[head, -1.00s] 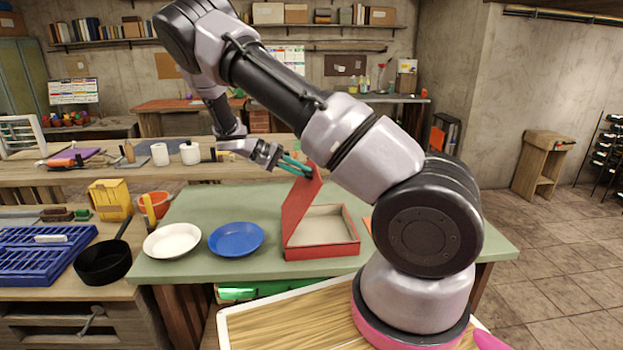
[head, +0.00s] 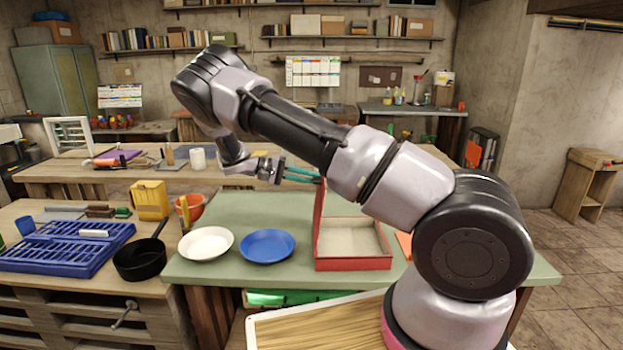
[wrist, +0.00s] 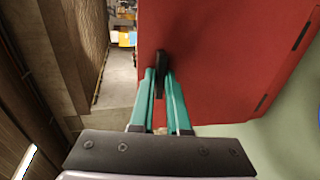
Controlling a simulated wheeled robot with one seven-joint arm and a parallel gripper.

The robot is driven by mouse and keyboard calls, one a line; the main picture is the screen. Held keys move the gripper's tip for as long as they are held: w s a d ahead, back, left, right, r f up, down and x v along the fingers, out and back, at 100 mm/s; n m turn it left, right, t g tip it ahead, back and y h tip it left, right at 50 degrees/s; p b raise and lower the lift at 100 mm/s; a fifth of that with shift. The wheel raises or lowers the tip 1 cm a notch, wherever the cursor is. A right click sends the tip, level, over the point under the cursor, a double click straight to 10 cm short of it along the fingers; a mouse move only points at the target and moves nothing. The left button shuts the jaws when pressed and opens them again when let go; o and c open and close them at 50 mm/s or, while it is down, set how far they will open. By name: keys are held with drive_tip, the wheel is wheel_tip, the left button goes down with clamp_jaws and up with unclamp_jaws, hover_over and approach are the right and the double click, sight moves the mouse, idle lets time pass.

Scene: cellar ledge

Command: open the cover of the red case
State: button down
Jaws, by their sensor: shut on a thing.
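The red case (head: 352,264) sits on the green tabletop with its pale inside showing. Its cover (head: 319,212) stands about upright at the case's left side. In the wrist view the cover (wrist: 225,60) is a broad red panel with a dark handle (wrist: 161,62) at its edge. My gripper (head: 318,178) is at the upper edge of the cover, partly hidden behind my arm. In the wrist view its teal fingers (wrist: 160,85) are shut on the dark handle.
A blue plate (head: 266,246) and a white plate (head: 206,243) lie left of the case on the green table (head: 240,208). A black pan (head: 140,262), a yellow box (head: 150,199) and a blue rack (head: 65,250) stand on the left bench.

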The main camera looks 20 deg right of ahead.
drive_tip(key=shift+s+a+f, duration=0.1)
drive_tip(key=shift+a+f, duration=0.05)
drive_tip(key=shift+f, duration=0.15)
drive_tip(key=c, duration=0.9)
unclamp_jaws()
drive_tip(key=shift+c, duration=0.2)
drive_tip(key=shift+r, duration=0.1)
drive_tip(key=v, duration=1)
drive_tip(key=shift+w+a, duration=0.2)
drive_tip(key=shift+a, duration=0.15)
drive_tip(key=shift+r, duration=0.1)
